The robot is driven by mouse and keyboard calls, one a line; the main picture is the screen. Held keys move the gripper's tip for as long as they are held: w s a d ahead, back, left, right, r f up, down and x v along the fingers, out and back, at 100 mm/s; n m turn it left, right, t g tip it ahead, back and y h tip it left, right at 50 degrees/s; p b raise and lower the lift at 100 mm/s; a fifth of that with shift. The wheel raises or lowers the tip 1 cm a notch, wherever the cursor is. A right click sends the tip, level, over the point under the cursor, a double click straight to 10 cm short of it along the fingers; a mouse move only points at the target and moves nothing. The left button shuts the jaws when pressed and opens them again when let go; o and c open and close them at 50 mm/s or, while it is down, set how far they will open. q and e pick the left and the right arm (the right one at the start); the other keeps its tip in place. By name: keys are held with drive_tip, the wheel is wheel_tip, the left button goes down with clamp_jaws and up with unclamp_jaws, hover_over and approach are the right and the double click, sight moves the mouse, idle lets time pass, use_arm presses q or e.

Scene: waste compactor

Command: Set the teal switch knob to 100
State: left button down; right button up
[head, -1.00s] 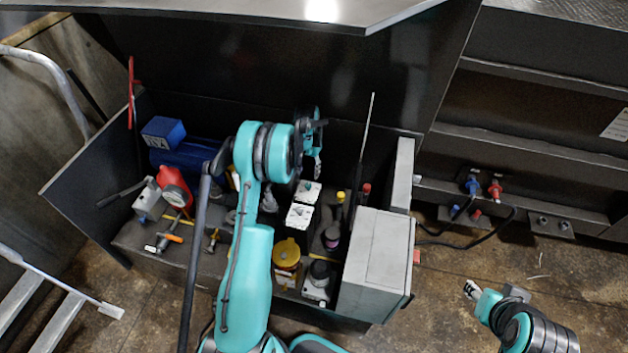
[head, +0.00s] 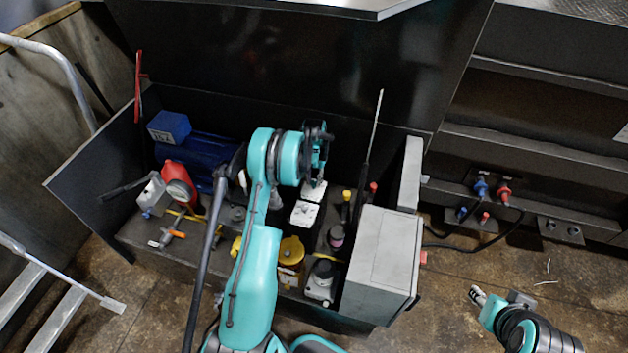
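I cannot make out a teal switch knob in the head view. Inside the open compactor housing, two white-topped blocks, the front one (head: 304,214) and the rear one (head: 315,191), stand near the middle. My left gripper (head: 317,165) hangs just above and behind the rear block, seen from the side. Its fingers are partly hidden by its own links, so I cannot tell whether they are open or touch the block. My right gripper (head: 477,295) is low at the right, over the floor and away from the housing. Its fingers are too small to read.
The housing holds a yellow-capped part (head: 291,250), a white box with a dark knob (head: 322,283), a red canister (head: 178,180) and a blue box (head: 169,127). A grey cabinet (head: 382,262) stands at its right end. Blue and red connectors (head: 481,187) sit farther right.

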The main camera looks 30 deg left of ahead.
use_arm(q)
drive_tip(key=shift+n, duration=0.3)
drive_tip(key=n+b, duration=0.1)
drive_tip(key=n, duration=0.3)
drive_tip(key=shift+f+n, duration=0.1)
drive_tip(key=shift+n, duration=0.2)
drive_tip(key=n+b, duration=0.1)
drive_tip(key=n, duration=0.5)
drive_tip(key=shift+b, duration=0.3)
drive_tip(key=n, duration=0.6)
drive_tip(key=shift+n+b, duration=0.3)
drive_tip(key=shift+b, duration=0.05)
drive_tip(key=n, duration=0.6)
drive_tip(key=c, duration=1.3)
unclamp_jaws()
